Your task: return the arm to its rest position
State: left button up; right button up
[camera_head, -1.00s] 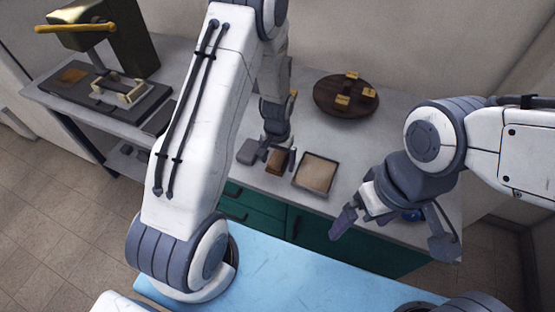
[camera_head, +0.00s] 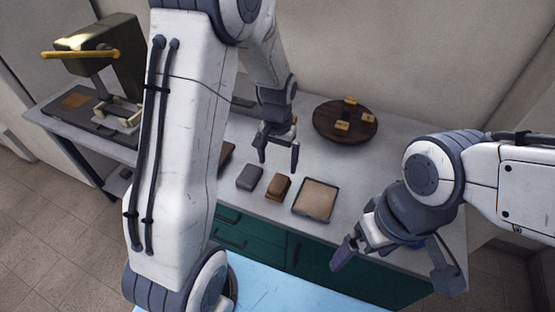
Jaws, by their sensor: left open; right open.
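My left arm comes in from the left and reaches over the counter (camera_head: 240,137). My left gripper (camera_head: 279,165) is open and empty, pointing down above the counter, behind a grey block and a brown block. My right gripper (camera_head: 398,262) is open and empty, in front of the counter's right part, with its fingers spread wide. The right arm comes in from the right edge. My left arm hides part of the counter's left side.
On the counter lie a grey block (camera_head: 249,177), a brown block (camera_head: 278,188) and a square tray (camera_head: 316,200). A round dark wooden board (camera_head: 327,124) with several small yellow pieces stands behind. A green machine with a yellow handle (camera_head: 90,52) stands at the left.

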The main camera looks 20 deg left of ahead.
aim_at(278, 184)
pick_arm(q)
jog(key=shift+r, duration=0.25)
notch_tip(278, 184, down, 12)
jog(key=shift+r+p, duration=0.1)
jog(key=shift+p, duration=0.55)
jog(key=shift+w+r, duration=0.1)
jog(key=shift+r, duration=0.25)
jog(key=shift+r+b, duration=0.3)
jog(key=shift+r, duration=0.5)
jog(key=shift+f, duration=0.1)
